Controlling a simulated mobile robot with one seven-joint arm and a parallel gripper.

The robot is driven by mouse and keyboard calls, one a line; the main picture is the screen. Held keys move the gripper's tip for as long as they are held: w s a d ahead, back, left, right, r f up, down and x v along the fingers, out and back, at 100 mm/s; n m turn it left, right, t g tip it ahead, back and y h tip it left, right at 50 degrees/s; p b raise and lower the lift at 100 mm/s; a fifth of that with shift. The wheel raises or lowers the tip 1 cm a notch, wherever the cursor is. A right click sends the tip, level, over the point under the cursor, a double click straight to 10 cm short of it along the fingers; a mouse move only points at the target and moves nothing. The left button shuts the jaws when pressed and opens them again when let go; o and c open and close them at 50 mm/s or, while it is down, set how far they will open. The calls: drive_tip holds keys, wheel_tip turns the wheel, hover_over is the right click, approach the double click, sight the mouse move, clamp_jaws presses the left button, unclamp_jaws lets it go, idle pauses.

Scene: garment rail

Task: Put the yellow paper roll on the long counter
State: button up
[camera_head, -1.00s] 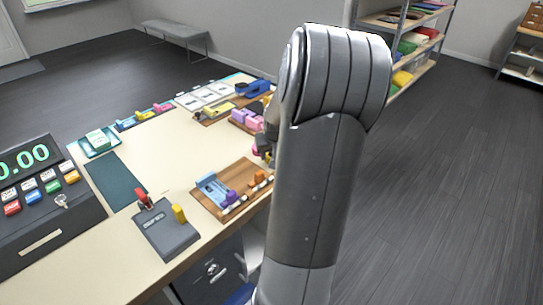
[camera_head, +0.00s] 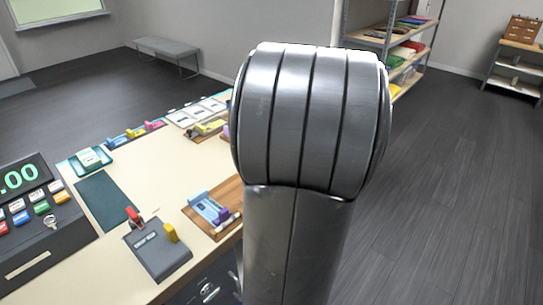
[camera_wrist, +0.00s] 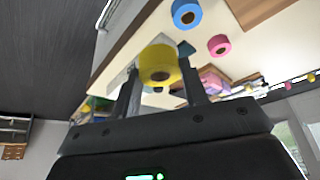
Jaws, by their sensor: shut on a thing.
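My gripper (camera_wrist: 160,72) is shut on the yellow paper roll (camera_wrist: 157,60), which sits between its two fingers in the wrist view. The wrist view is tilted, and behind the roll lies a cream surface with a wooden edge. I cannot tell the gap between the roll and that surface. In the head view the cream-topped counter (camera_head: 147,190) runs from the lower left to the middle. My grey arm covers its right part there and hides my gripper and the roll.
A blue roll (camera_wrist: 187,13) and a pink roll (camera_wrist: 219,45) show behind the gripper. On the counter are a cash register (camera_head: 35,225), a dark card device (camera_head: 158,250), a green mat (camera_head: 104,201) and a wooden board (camera_head: 228,222). The counter's middle is clear.

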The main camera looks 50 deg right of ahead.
drive_tip(key=shift+s+d+r, duration=0.15)
drive_tip(key=shift+s+r, duration=0.25)
drive_tip(key=r, duration=0.3)
drive_tip(key=w+r, duration=0.1)
drive_tip(key=r, duration=0.1)
drive_tip(key=shift+a, duration=0.25)
drive_tip(key=w+a+n+t+y, duration=0.1)
drive_tip(key=w+a+n+y, duration=0.4)
drive_tip(key=w+a, duration=2.05)
drive_tip(key=w+a+n, duration=0.5)
drive_tip(key=w+a, duration=0.1)
drive_tip(key=a, duration=0.5)
drive_tip(key=w+a+n+g, duration=0.1)
drive_tip(key=a+n, duration=0.4)
drive_tip(key=a, duration=2.4)
drive_tip(key=s+a+n+g+y, duration=0.15)
drive_tip(key=s+a, duration=0.25)
drive_tip(key=a, duration=0.7)
drive_tip(key=s+a+n, duration=0.2)
drive_tip(key=s+a, duration=0.3)
drive_tip(key=a, duration=0.5)
drive_tip(key=s+a+f, duration=0.1)
drive_tip(key=a+f, duration=0.2)
drive_tip(key=f, duration=0.1)
drive_tip(key=s+a+f, duration=0.1)
drive_tip(key=a+f, duration=0.3)
drive_tip(key=s+a+f, duration=0.1)
drive_tip(key=a+f, duration=0.3)
drive_tip(key=shift+a, duration=0.25)
drive_tip(key=shift+f, duration=2.05)
